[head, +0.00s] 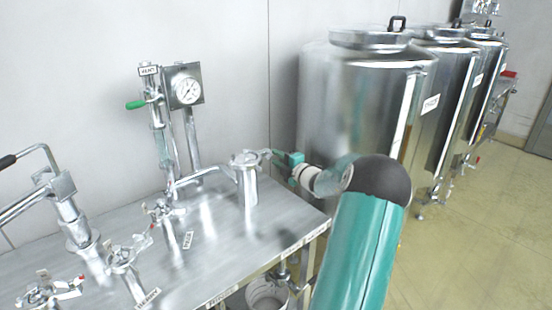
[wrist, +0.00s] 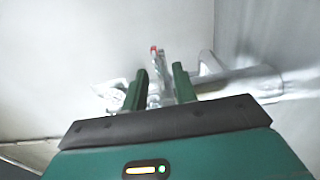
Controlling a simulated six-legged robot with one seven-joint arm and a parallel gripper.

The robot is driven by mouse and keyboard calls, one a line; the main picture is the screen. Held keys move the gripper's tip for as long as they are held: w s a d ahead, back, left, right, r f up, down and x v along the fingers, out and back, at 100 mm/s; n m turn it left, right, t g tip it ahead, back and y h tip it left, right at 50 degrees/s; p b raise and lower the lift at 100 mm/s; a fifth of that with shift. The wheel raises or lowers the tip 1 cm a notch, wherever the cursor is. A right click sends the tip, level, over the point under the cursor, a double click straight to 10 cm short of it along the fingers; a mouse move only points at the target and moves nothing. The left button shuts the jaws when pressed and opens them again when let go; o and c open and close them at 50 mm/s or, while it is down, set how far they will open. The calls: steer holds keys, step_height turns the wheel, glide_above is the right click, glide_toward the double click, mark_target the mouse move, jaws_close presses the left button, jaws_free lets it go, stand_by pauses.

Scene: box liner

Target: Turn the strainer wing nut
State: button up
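The strainer (head: 247,178) is an upright shiny metal cylinder with a wider cap, standing on the steel bench. My gripper (head: 270,154) reaches its cap from the right, its fingers at or very near the metal part on the cap's right side. The wing nut cannot be told apart there. In the wrist view my gripper (wrist: 160,69) has its two dark green fingers apart. Slim metal parts with a red tip (wrist: 154,50) show between them; I cannot tell whether these touch the fingers. A blurred metal cylinder (wrist: 255,84) lies to the right.
The steel bench (head: 225,240) carries pipes, a pressure gauge (head: 187,91), a green-handled valve (head: 136,104) and several small valves at front left. Large steel tanks (head: 365,105) stand behind and right of my arm. Open floor (head: 460,240) lies at right.

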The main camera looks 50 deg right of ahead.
steer(key=shift+w+d, duration=0.1)
steer(key=shift+w, duration=0.5)
steer(key=shift+c, duration=0.2)
jaws_close()
